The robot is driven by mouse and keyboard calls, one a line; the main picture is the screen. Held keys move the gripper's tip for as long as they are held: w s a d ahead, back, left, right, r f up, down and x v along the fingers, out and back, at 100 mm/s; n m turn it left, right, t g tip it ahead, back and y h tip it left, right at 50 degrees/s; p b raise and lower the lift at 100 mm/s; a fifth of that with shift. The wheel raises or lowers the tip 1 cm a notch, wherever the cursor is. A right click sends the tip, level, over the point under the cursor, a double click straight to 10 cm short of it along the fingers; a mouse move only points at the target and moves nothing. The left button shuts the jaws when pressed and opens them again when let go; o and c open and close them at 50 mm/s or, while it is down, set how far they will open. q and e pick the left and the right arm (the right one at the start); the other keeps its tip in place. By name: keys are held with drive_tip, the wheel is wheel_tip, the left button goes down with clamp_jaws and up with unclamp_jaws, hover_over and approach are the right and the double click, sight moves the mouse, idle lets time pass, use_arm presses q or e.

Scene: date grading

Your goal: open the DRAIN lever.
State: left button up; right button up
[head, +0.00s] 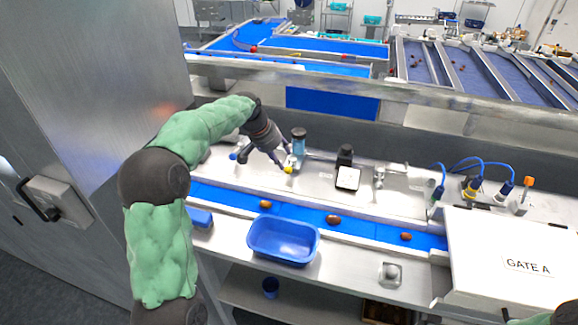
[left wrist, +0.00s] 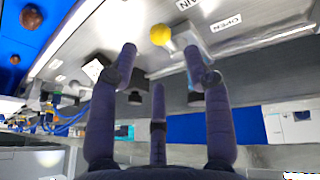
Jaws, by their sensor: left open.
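The DRAIN lever shows as a yellow knob (head: 288,169) on the steel counter behind the blue belt. In the left wrist view the yellow knob (left wrist: 160,35) sits at the end of a pale metal part, beside a partly cut-off label ending in "AIN" and an "OPEN" label (left wrist: 226,22). My left gripper (head: 284,159) is open and empty, right at the lever. In the left wrist view its fingers (left wrist: 160,60) spread with the knob showing between and just beyond their tips. I cannot tell whether a finger touches the lever. My right gripper is out of view.
A blue bottle-like item (head: 299,143) stands just behind my left gripper. A dark device with a white face (head: 347,178) is to the right. Brown dates lie on the blue belt (head: 375,229), and a blue tub (head: 284,255) sits in front. A white GATE A box (head: 500,245) is at right.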

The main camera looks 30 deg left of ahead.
sight(287, 168)
use_arm(q)
drive_tip(key=x, duration=0.7)
drive_tip(key=shift+w, duration=0.15)
clamp_jaws()
